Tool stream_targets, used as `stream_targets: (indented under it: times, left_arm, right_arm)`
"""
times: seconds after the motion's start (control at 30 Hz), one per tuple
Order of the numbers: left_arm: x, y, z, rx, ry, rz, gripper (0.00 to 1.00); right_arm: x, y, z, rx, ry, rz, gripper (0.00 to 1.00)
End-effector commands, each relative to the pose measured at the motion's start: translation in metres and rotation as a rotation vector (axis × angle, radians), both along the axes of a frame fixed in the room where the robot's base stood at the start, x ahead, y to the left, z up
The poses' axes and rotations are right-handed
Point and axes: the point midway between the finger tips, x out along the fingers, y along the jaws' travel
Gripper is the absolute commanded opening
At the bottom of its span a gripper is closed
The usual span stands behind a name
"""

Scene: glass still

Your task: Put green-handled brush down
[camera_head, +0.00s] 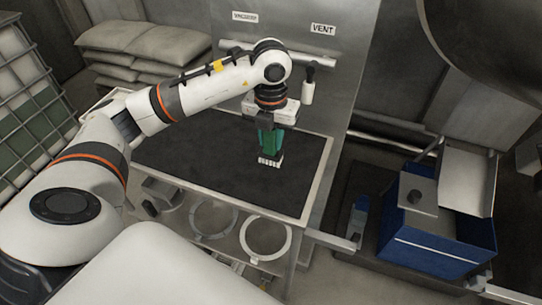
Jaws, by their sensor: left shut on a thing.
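My left gripper (268,124) points down over the dark-topped table and is shut on the green-handled brush (270,144). The brush is upright with its handle between the fingers and its pale bristles (269,160) at the bottom. The bristles are at or just above the dark mat (200,149); I cannot tell if they touch. My right gripper does not show.
A steel panel with "VENT" (323,29) and another label stands behind the table. Two ring-shaped parts, one a pale ring (264,238), sit below the table's front edge. A blue box (436,244) stands on the right. The mat is mostly clear left of the brush.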

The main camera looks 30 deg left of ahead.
Motion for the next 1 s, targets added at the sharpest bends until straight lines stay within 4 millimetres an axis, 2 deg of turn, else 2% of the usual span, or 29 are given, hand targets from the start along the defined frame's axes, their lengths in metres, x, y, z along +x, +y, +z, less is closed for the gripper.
stream_targets:
  times: [0.1,0.2,0.33,0.5,0.87,0.9,1.0]
  left_arm:
    - [-0.001,0.000,-0.017,0.001,0.003,0.001,0.00]
    - [0.000,0.000,-0.024,0.000,0.001,0.001,0.00]
    - [-0.001,0.000,-0.036,0.000,0.002,-0.001,0.00]
    - [-0.001,0.000,-0.059,0.000,0.003,0.000,0.00]
    - [0.000,0.000,-0.066,0.000,-0.001,-0.001,0.00]
    - [0.000,0.000,-0.065,0.000,0.000,-0.001,0.32]
    - [0.000,0.000,-0.065,0.000,0.000,-0.001,0.48]
  right_arm:
    - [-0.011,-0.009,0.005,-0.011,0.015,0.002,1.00]
    - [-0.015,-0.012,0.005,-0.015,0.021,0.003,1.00]
    - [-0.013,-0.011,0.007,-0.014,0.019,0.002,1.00]
    - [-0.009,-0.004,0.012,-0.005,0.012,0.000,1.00]
    - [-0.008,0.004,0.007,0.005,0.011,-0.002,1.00]
    - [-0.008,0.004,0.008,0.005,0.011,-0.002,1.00]
    - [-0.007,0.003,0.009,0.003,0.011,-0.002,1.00]
